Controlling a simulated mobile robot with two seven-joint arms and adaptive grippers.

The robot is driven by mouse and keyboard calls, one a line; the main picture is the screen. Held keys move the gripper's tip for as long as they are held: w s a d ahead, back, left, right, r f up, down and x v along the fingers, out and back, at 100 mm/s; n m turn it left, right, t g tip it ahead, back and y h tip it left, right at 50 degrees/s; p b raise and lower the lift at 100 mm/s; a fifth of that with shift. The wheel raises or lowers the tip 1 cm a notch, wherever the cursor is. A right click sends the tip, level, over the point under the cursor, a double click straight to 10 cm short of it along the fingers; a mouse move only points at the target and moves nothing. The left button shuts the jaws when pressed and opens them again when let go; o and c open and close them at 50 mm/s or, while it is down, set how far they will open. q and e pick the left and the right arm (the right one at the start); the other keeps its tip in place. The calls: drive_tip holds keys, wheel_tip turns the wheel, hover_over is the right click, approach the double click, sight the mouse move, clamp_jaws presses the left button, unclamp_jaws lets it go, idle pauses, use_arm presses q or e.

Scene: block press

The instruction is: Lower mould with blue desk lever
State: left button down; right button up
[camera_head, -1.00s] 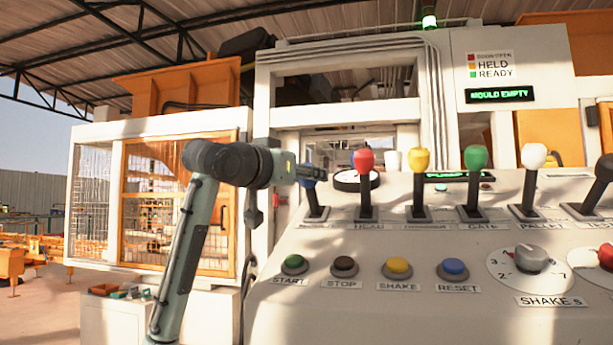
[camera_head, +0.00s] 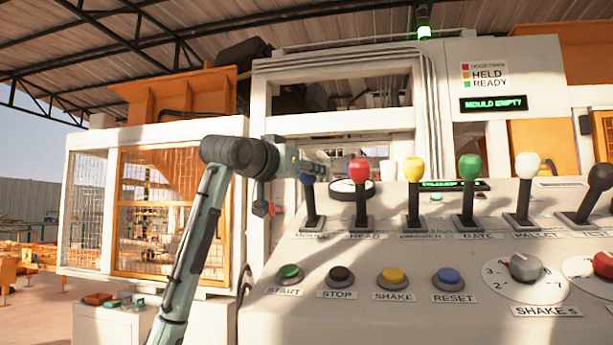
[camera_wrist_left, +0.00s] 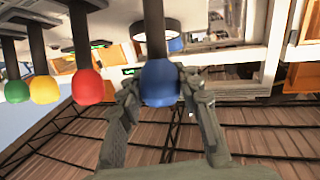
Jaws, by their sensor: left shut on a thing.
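The blue lever (camera_head: 311,207) stands at the left end of the lever row on the white desk, above a label reading MOULD. Its blue knob (camera_wrist_left: 160,84) shows in the left wrist view between my two fingers. My left gripper (camera_head: 308,172) reaches in from the left and is shut on the knob; the fingers hide part of it in the head view. The lever looks close to upright. A green-lit display (camera_head: 493,103) reads MOULD EMPTY. The mould itself cannot be made out. My right gripper is not in view.
A red lever (camera_head: 360,190) stands just right of the blue one, with yellow, green and white levers further along. START (camera_head: 289,272), STOP, SHAKE and RESET buttons lie in front. An orange mesh cage (camera_head: 150,215) stands to the left.

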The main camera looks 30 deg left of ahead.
use_arm(q)
drive_tip(key=c, duration=1)
unclamp_jaws()
drive_tip(key=shift+s+a+r, duration=0.1)
drive_tip(key=shift+s+r, duration=0.05)
drive_tip(key=shift+r, duration=0.05)
drive_tip(key=shift+c, duration=0.2)
drive_tip(key=shift+f, duration=0.1)
drive_tip(key=s, duration=1.2)
drive_tip(key=shift+a, duration=0.1)
